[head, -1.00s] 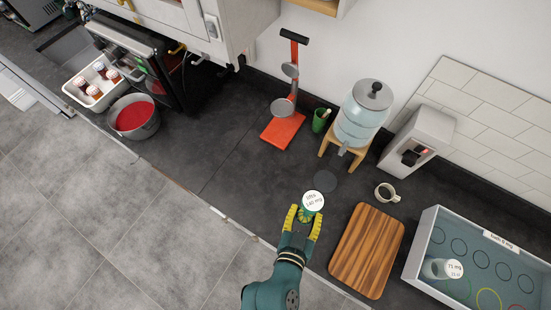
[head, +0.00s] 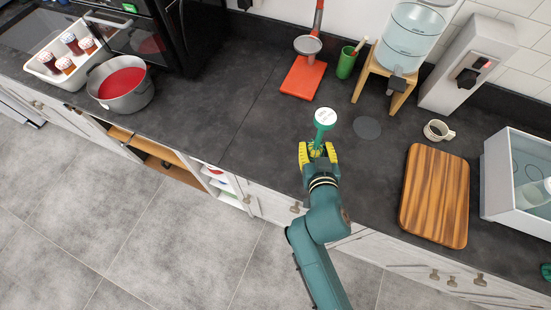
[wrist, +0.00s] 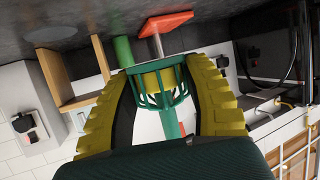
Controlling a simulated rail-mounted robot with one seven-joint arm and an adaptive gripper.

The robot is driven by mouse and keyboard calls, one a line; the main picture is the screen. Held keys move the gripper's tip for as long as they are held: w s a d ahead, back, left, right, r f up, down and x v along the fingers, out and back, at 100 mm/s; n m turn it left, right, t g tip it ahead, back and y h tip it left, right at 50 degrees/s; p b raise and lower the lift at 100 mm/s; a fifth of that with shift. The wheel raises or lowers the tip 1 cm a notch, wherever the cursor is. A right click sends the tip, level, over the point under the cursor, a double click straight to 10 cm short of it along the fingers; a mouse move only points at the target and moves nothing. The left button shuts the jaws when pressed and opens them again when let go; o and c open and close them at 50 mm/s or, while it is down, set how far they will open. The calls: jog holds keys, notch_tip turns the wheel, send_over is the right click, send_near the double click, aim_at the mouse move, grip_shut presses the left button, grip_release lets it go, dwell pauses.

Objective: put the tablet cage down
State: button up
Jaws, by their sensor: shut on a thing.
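The tablet cage (head: 319,136) is green, with a round white labelled disc (head: 326,116) at its top end. In the head view it sticks out from my gripper (head: 318,154) over the dark counter. In the wrist view, the barred green cage (wrist: 158,92) lies between my yellow fingers, which are shut on it. The fingers hide part of its sides. I cannot tell whether its lower end touches anything.
A dark round mat (head: 367,128) lies on the counter right of the cage. Beyond are a red stand (head: 303,77), green cup (head: 346,63) and water dispenser (head: 411,35). A mug (head: 437,130), wooden board (head: 435,200) and white-walled tray (head: 500,175) stand right. Counter left of the cage is clear.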

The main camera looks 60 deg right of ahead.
notch_tip(320, 180, down, 10)
jog(key=b, duration=0.2)
jog(key=shift+b, duration=0.35)
jog(key=shift+f, duration=0.1)
jog(key=shift+f, duration=0.15)
jog(key=o, duration=1.2)
jog(key=shift+r, duration=0.4)
jog(key=v, duration=1.1)
jog(key=shift+s+a, duration=0.25)
jog(key=shift+a, duration=0.1)
